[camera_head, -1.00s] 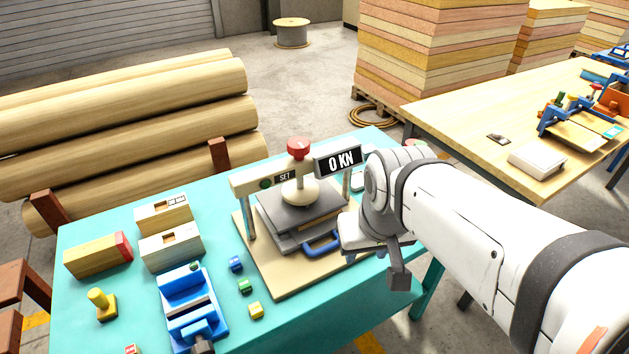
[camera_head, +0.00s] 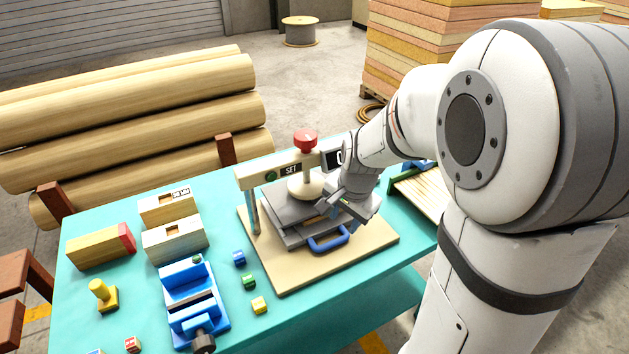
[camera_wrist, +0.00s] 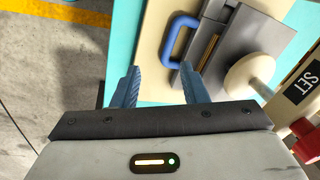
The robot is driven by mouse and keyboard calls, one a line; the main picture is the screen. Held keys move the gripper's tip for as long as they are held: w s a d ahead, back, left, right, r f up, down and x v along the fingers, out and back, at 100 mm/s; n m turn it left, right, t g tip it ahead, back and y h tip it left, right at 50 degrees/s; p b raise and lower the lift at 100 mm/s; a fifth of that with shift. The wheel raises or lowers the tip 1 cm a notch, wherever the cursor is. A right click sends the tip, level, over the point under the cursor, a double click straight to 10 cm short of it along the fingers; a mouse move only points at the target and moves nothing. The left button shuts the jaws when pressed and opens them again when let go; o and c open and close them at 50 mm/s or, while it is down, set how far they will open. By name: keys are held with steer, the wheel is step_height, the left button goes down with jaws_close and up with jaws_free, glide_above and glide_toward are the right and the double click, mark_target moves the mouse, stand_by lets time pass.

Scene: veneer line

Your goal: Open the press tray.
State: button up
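The press (camera_head: 265,173) stands on a beige base board on the teal table, with a red knob on top and a "SET" label on its crossbar. Its grey tray (camera_head: 288,234) has a blue handle (camera_head: 329,238) at the front. In the wrist view the blue handle (camera_wrist: 178,42) lies just beyond my fingers, attached to the grey tray (camera_wrist: 232,62). My gripper (camera_wrist: 160,84) is open, with its two blue fingers apart and nothing seen between them. In the head view my gripper is above the tray's right side, near the handle; its fingertips are hard to make out there.
On the teal table (camera_head: 130,312) left of the press are a blue vise (camera_head: 190,300), wooden blocks (camera_head: 175,240), a yellow knobbed piece (camera_head: 103,295) and several small coloured cubes (camera_head: 249,281). Logs (camera_head: 130,120) lie behind. The floor in front of the table is open.

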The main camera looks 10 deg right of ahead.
mark_target(336, 241)
steer(key=w+f+m, duration=0.1)
steer(key=w+f, duration=0.1)
steer(key=f, duration=0.3)
steer(key=w+f+m, duration=0.2)
steer(key=f, duration=0.3)
steer(key=w+f+m, duration=0.1)
steer(key=w+f, duration=0.1)
steer(key=f, duration=0.3)
steer(key=shift+w+d+f+b, duration=0.15)
steer(key=shift+w+d+b, duration=0.05)
steer(key=shift+w+b, duration=0.1)
steer(key=shift+c, duration=0.4)
jaws_close()
